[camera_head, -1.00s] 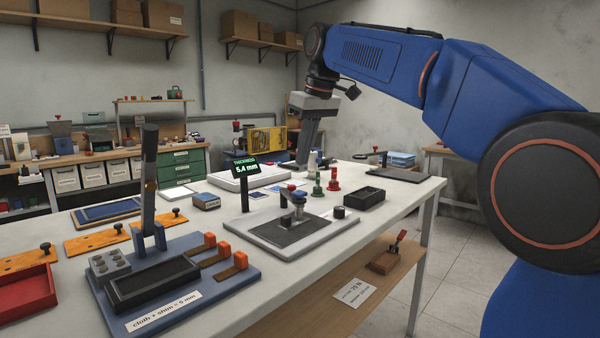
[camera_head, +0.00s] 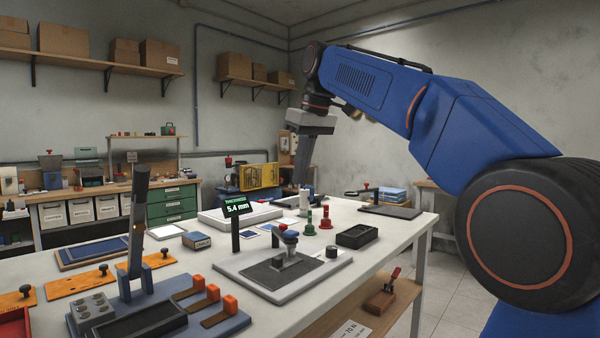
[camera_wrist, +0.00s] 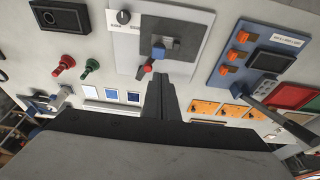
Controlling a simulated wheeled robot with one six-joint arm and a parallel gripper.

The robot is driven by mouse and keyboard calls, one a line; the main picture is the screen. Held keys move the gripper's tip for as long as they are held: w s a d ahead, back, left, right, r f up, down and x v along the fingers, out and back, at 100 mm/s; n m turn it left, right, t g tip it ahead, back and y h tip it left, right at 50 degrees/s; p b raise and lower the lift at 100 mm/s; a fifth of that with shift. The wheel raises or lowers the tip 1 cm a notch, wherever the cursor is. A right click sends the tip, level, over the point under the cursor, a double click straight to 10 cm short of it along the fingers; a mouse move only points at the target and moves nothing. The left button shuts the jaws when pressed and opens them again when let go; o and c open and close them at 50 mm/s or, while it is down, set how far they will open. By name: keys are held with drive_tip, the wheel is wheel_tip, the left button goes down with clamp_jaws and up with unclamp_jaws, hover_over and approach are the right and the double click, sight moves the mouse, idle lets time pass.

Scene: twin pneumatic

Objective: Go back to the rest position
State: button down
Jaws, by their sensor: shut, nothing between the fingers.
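My gripper (camera_head: 301,182) hangs from my blue arm over the far part of the white table (camera_head: 372,268), pointing down. In the wrist view its fingers (camera_wrist: 162,82) are together with nothing between them. Beyond the fingertips in that view is the thickness gauge plate (camera_wrist: 125,50) with its clamp (camera_wrist: 170,42). My gripper appears apart from the things on the table.
A blue lever press fixture (camera_head: 215,328) stands at the front left with its handle upright. Green (camera_head: 309,222) and red (camera_head: 326,218) pegs, a black tray (camera_head: 357,236) and orange plates (camera_head: 85,282) also stand on the table. The space above the table's right end is clear.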

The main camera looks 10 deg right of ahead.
drive_tip(key=shift+s, duration=0.1)
drive_tip(key=s+d+f+m, duration=0.2)
drive_tip(key=s+d+f, duration=0.2)
drive_tip(key=s+f, duration=0.6)
drive_tip(key=s+d+f+m+t+h, duration=0.1)
drive_tip(key=s+d+f, duration=0.3)
drive_tip(key=s+f, duration=0.7)
drive_tip(key=s+d+f+m+t+h, duration=0.1)
drive_tip(key=s+d+f+m, duration=0.3)
drive_tip(key=s+f, duration=0.7)
wheel_tip(320, 180, down, 9)
drive_tip(key=shift+s+r, duration=0.15)
drive_tip(key=shift+d, duration=0.1)
